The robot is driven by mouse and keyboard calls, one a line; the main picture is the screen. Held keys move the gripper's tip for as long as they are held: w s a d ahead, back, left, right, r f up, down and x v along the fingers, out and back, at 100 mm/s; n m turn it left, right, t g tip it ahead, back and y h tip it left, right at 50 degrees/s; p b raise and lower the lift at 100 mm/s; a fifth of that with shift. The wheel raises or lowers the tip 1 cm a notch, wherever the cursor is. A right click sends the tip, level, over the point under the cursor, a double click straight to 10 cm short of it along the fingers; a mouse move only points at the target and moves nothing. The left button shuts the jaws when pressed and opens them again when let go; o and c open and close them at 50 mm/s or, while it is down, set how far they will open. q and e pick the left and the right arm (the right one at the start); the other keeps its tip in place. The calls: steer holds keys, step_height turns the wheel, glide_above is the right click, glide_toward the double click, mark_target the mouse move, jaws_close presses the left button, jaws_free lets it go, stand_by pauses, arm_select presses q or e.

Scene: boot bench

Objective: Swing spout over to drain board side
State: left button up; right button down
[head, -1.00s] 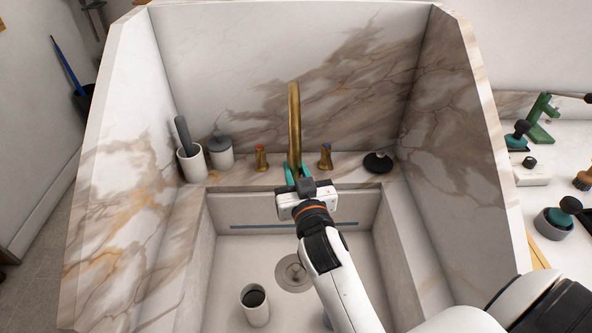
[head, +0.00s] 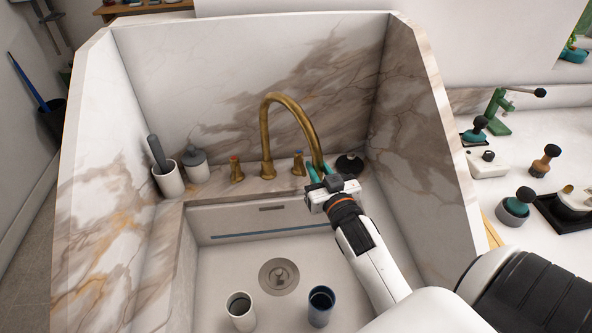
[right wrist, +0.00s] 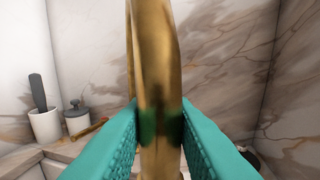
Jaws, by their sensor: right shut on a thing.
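The brass spout (head: 290,106) rises from the back ledge of the sink and arches to the right in the head view. Its free end points down toward the right side of the basin. My right gripper (head: 317,172) is shut on the spout near that end. In the right wrist view the teal fingers (right wrist: 160,135) lie on both sides of the brass tube (right wrist: 157,70). The outlet tip is hidden by the gripper. No drain board can be made out for certain. My left gripper is not in view.
Two brass taps, one red-topped (head: 236,170) and one blue-topped (head: 298,164), flank the spout's base. A white cup (head: 241,312) and a blue cup (head: 320,306) stand in the basin near the drain (head: 279,276). A dark round item (head: 349,164) sits right of my gripper.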

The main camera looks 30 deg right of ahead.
steer(key=w+d+p, duration=0.1)
steer(key=d, duration=0.6)
steer(key=shift+w, duration=0.15)
steer(key=shift+d, duration=0.1)
steer(key=c, duration=1.3)
jaws_free()
steer(key=shift+f, duration=0.1)
steer(key=b+v, duration=0.1)
steer(key=v, duration=1.1)
steer(key=shift+b, duration=0.4)
